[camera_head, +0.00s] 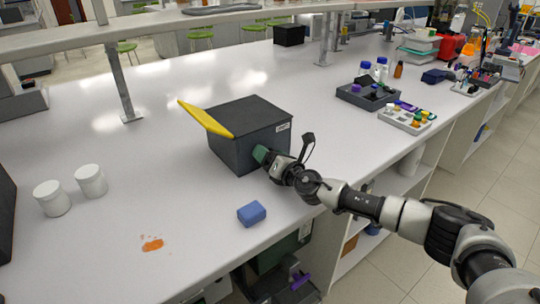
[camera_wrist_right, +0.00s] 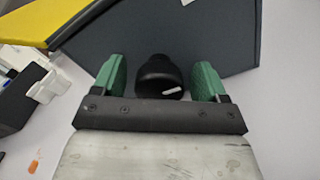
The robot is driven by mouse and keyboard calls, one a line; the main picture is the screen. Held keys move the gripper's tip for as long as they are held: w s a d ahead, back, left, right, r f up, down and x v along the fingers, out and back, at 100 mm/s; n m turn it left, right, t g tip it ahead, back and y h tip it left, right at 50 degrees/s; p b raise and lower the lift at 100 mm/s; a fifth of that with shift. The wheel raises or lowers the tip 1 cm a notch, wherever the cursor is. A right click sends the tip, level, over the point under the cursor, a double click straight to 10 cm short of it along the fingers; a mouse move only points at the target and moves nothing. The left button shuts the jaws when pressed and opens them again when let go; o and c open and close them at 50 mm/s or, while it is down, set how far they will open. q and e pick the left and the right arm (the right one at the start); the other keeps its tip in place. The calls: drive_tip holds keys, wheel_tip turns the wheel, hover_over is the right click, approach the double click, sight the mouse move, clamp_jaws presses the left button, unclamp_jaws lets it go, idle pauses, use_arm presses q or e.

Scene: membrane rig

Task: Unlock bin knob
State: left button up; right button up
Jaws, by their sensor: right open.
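The bin is a dark grey box (camera_head: 232,153) standing on the white bench in the head view, with a yellow flap (camera_head: 205,118) tilted up at its left side. Its dark face also fills the top of the right wrist view (camera_wrist_right: 215,35). A round black knob (camera_wrist_right: 160,75) with a white mark sits on that face. My right gripper (camera_wrist_right: 160,82) is open, with one green finger on each side of the knob and a visible gap to each. In the head view my right gripper (camera_head: 262,155) is at the bin's front face and hides the knob. My left gripper is not in view.
A blue block (camera_head: 251,213) lies on the bench in front of the bin, near an orange spill (camera_head: 152,244). Two white jars (camera_head: 91,181) stand to the left. A dark tray (camera_head: 367,95) and a light rack (camera_head: 407,119) are to the right.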

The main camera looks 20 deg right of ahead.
drive_tip(key=c, duration=0.9)
drive_tip(key=shift+c, duration=0.2)
drive_tip(key=shift+n, duration=0.3)
drive_tip(key=n+p, duration=0.2)
drive_tip(key=n, duration=0.1)
drive_tip(key=shift+r+n, duration=0.1)
drive_tip(key=shift+n, duration=0.2)
drive_tip(key=n+p, duration=0.2)
drive_tip(key=n, duration=0.3)
drive_tip(key=shift+a, duration=0.15)
drive_tip(key=n+p, duration=0.1)
drive_tip(key=n, duration=0.4)
drive_tip(key=shift+s, duration=0.1)
drive_tip(key=shift+n+p, duration=0.75)
drive_tip(key=shift+n, duration=1.05)
drive_tip(key=shift+f, duration=0.2)
